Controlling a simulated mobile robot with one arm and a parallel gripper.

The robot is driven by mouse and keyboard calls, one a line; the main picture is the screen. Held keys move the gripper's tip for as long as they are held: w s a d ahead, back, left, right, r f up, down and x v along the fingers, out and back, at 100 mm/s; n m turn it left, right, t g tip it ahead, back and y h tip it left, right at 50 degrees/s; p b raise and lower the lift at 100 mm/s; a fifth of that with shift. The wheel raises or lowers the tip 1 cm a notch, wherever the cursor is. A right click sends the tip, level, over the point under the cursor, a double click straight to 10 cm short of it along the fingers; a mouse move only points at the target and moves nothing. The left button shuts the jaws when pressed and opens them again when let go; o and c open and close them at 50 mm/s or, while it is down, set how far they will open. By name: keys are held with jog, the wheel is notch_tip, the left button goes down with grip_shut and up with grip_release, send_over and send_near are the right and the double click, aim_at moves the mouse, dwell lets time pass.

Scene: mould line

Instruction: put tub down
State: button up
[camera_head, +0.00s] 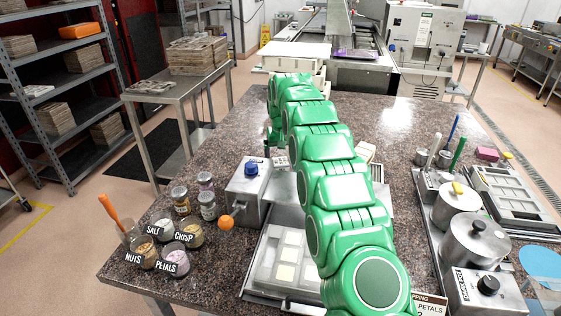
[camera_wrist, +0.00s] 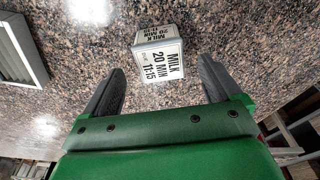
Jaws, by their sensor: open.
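A small pale tub (camera_wrist: 158,52) with labels reading "MILK 20 MIN 11:15" stands on the speckled stone worktop in the wrist view. My gripper (camera_wrist: 161,68) is open, with one dark finger to the lower left of the tub and the other to its lower right. A gap shows between the tub and each finger, so the tub looks free of the jaws. I cannot make out the tub for certain there.
A grey ridged frame (camera_wrist: 18,50) lies left of the tub in the wrist view. In the head view, labelled jars (camera_head: 145,255) stand front left, a control box with a blue knob (camera_head: 250,185) left of my arm, and metal pots (camera_head: 475,243) at right. The worktop's far left is clear.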

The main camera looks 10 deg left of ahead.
aim_at(283, 164)
notch_tip(283, 164, up, 8)
jog(key=s, duration=0.1)
jog(key=shift+d+f, duration=0.15)
jog(key=shift+d, duration=0.05)
jog(key=s+d+r+m+g, duration=0.1)
jog(key=s+d+r, duration=0.4)
jog(key=s+d, duration=0.75)
jog(key=s+d+r+m+g, duration=0.1)
jog(key=s+d+r, duration=0.4)
jog(key=s+d, duration=0.7)
jog(key=s+d+f, duration=0.2)
jog(key=s+d, duration=0.1)
jog(key=s, duration=0.8)
jog(key=s+d+f+m+g, duration=0.1)
jog(key=s+d+f, duration=0.1)
jog(key=s, duration=1)
jog(key=s+d+f+m, duration=0.1)
jog(key=s+d+f, duration=0.2)
jog(key=s, duration=0.9)
jog(key=shift+d+h, duration=0.3)
jog(key=shift+d, duration=0.15)
